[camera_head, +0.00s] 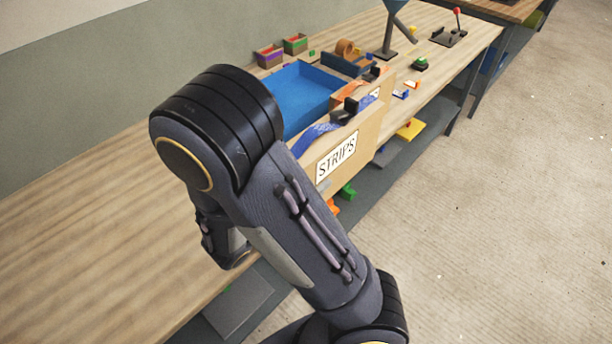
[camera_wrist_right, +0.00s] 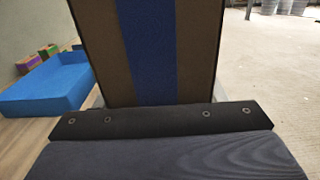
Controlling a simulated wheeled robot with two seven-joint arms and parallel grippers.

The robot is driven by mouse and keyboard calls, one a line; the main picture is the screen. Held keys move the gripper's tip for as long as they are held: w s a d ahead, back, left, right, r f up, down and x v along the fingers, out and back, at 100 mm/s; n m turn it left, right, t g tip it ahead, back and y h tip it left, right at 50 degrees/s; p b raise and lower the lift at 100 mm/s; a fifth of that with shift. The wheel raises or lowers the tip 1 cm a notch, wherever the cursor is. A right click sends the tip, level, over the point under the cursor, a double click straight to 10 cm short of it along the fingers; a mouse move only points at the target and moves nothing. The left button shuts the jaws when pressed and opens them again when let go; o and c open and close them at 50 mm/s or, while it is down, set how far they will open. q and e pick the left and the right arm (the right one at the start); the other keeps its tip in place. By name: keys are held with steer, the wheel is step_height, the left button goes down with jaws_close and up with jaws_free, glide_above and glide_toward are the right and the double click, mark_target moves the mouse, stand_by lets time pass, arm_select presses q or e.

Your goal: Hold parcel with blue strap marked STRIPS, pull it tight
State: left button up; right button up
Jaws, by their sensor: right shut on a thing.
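A tan cardboard-coloured parcel (camera_head: 365,142) with a white STRIPS label stands along the table's front edge in the head view. Blue strap material (camera_head: 314,136) shows at its top, with black pieces beside it. In the right wrist view a dark brown face (camera_wrist_right: 196,50) with a blue strap (camera_wrist_right: 150,50) down its middle stands upright close ahead. My right gripper (camera_wrist_right: 155,102) is shut on this strapped parcel; its fingertips are mostly hidden. One of my arms crosses the head view and hides the parcel's near end. I cannot see my left gripper.
A blue tray (camera_head: 301,83) lies left of the parcel and also shows in the wrist view (camera_wrist_right: 45,86). Small bins (camera_head: 270,55), a tape roll (camera_head: 345,47) and a stand (camera_head: 388,40) are farther back. The near wooden tabletop (camera_head: 80,230) is clear. Open floor lies right.

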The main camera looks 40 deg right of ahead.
step_height(320, 180, down, 12)
steer(key=b, duration=0.8)
steer(key=shift+r, duration=0.25)
stand_by(1.5)
stand_by(1.2)
steer(key=o, duration=1.5)
steer(key=shift+c, duration=0.2)
steer(key=shift+a+b, duration=0.15)
steer(key=shift+b, duration=0.15)
steer(key=a, duration=0.7)
steer(key=shift+s+a, duration=0.3)
steer(key=shift+s, duration=0.05)
